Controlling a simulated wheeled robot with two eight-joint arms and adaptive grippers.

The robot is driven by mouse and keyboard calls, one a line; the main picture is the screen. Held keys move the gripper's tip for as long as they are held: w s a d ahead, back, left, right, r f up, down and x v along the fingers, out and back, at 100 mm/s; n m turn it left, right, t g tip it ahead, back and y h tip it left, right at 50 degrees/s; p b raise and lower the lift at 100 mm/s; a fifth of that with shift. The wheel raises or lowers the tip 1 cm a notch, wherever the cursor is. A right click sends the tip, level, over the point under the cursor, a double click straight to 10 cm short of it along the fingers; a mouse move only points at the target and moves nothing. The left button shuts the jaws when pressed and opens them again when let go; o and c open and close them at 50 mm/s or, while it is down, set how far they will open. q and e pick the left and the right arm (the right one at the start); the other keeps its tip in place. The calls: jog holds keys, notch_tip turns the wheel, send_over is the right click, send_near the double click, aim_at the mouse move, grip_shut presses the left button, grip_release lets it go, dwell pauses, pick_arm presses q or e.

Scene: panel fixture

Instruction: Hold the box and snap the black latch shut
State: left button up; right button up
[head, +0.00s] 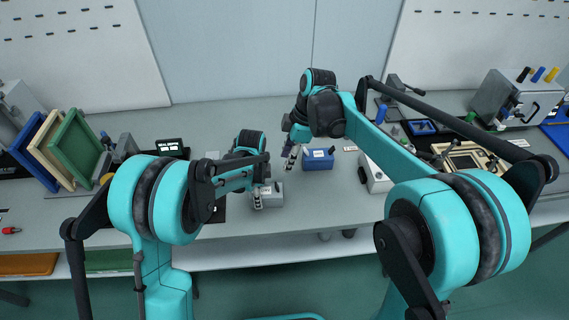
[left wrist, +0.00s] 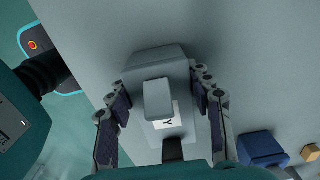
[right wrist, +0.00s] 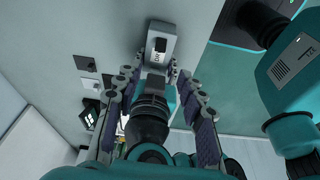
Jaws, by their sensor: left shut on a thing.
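The grey box (head: 271,196) stands on the table near its front edge. It also shows in the left wrist view (left wrist: 150,62), with a white label and a raised grey block on it. My left gripper (head: 258,193) is shut on the box, one finger on each side. A black part, which may be the latch, shows on the box in the right wrist view (right wrist: 160,45); I cannot tell how far it is closed. My right gripper (head: 290,156) is above the table, behind and right of the box, apart from it. Its fingers are spread and empty.
A black display (head: 170,147) and leaning coloured frames (head: 76,146) stand at the left. The table behind the grippers is clear.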

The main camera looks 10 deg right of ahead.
aim_at(276, 184)
jog(key=shift+y, duration=0.8)
jog(key=x, duration=0.4)
jog(key=d+x, duration=0.1)
jog(key=x, duration=0.6)
jog(key=shift+d+f, duration=0.2)
jog(key=shift+f, duration=0.55)
grip_shut()
